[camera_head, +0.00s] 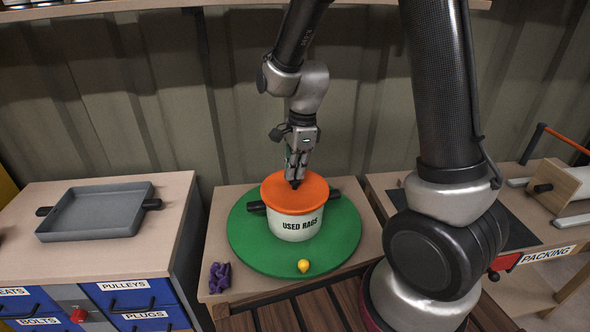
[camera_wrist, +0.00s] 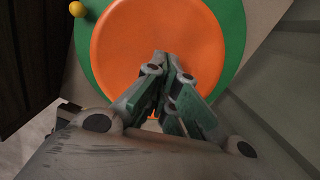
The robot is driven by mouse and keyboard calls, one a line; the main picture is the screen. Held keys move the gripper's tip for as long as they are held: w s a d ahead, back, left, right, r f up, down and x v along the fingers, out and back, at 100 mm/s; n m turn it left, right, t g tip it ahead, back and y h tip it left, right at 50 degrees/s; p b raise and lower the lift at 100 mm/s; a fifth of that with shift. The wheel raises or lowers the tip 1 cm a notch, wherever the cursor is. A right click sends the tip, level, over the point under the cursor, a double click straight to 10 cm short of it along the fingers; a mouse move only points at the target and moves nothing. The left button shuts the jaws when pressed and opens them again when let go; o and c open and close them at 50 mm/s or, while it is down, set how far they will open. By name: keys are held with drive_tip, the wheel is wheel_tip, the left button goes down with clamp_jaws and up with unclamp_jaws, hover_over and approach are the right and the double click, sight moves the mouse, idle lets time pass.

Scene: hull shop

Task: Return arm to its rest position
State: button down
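My gripper (camera_head: 295,180) hangs from above, pointing down over the orange lid (camera_head: 313,193) of a white pot labelled USED RAGS (camera_head: 296,226). The lid sits on the pot. In the wrist view, the fingers (camera_wrist: 168,62) meet close together over the orange lid (camera_wrist: 120,50), and I see nothing between them. A dark tip shows at the lid's surface in the head view; I cannot tell whether it touches the lid. My arm reaches down in front of the corrugated wall.
The pot stands on a round green mat (camera_head: 250,250) with a yellow ball (camera_head: 304,266). A purple crumpled rag (camera_head: 219,277) lies left of the mat. A grey tray (camera_head: 97,212) is on the left cabinet. A packing bench (camera_head: 540,225) is at right; a shelf edge (camera_head: 150,4) runs above.

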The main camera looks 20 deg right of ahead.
drive_tip(key=shift+r, duration=3.55)
drive_tip(key=shift+s+n, duration=0.1)
drive_tip(key=shift+n, duration=1.1)
drive_tip(key=s+d+r+n+t, duration=0.2)
drive_tip(key=s+d+r+n, duration=0.4)
drive_tip(key=s, duration=0.3)
drive_tip(key=s+d+r+n+t+h, duration=0.1)
drive_tip(key=s+d+r+n+t, duration=0.1)
drive_tip(key=s+d+r+n, duration=0.5)
drive_tip(key=shift+s+d+r+n, duration=0.2)
drive_tip(key=shift+s+d+n, duration=0.7)
drive_tip(key=shift+s+n, duration=0.4)
